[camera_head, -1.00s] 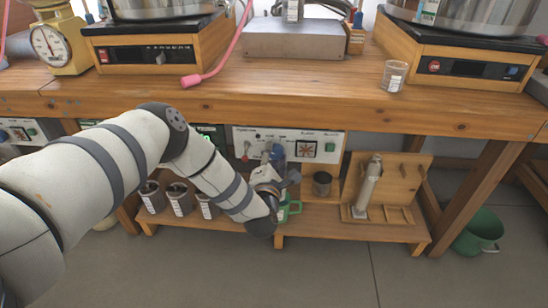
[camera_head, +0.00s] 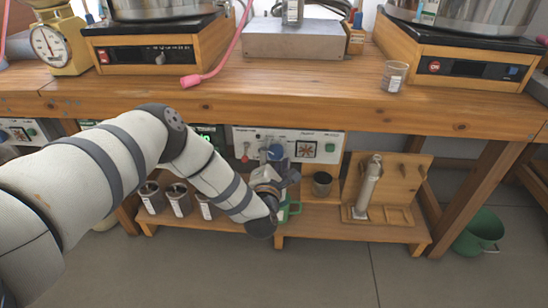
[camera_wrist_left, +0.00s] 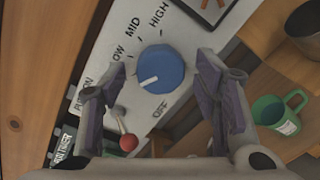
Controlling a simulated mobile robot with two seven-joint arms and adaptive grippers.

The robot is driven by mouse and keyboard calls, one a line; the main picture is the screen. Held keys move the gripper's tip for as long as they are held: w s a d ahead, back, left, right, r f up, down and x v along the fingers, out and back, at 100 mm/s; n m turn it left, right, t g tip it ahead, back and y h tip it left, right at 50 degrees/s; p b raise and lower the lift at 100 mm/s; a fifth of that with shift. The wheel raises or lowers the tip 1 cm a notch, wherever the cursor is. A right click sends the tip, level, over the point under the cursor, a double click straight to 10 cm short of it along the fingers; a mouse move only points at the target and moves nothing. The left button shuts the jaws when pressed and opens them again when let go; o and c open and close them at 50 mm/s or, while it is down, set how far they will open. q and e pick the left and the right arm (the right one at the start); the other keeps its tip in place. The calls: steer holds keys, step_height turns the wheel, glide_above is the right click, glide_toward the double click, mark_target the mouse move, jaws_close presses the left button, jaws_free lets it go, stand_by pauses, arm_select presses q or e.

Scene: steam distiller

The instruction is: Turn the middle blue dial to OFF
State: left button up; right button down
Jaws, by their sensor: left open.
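The blue dial (camera_wrist_left: 160,68) is on a white control panel (camera_wrist_left: 185,35) in the left wrist view. Its white pointer mark points left and slightly down, between the LOW and OFF labels. LOW, MID and HIGH run along its upper left side, and OFF is printed below it. My left gripper (camera_wrist_left: 166,85) is open, with one finger on each side of the dial in this view. I cannot tell whether either finger touches it. In the head view the left gripper (camera_head: 276,170) is at the panel under the bench, partly covering the dial area. My right gripper is not in view.
A red-tipped toggle (camera_wrist_left: 128,141) is beside the left finger. A green mug (camera_wrist_left: 278,114) stands on the lower shelf near the right finger. The wooden bench top (camera_head: 290,100) overhangs the panel. A wooden stand (camera_head: 390,185) is to the right.

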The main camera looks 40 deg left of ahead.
arm_select(q)
steer(key=v, duration=1.2)
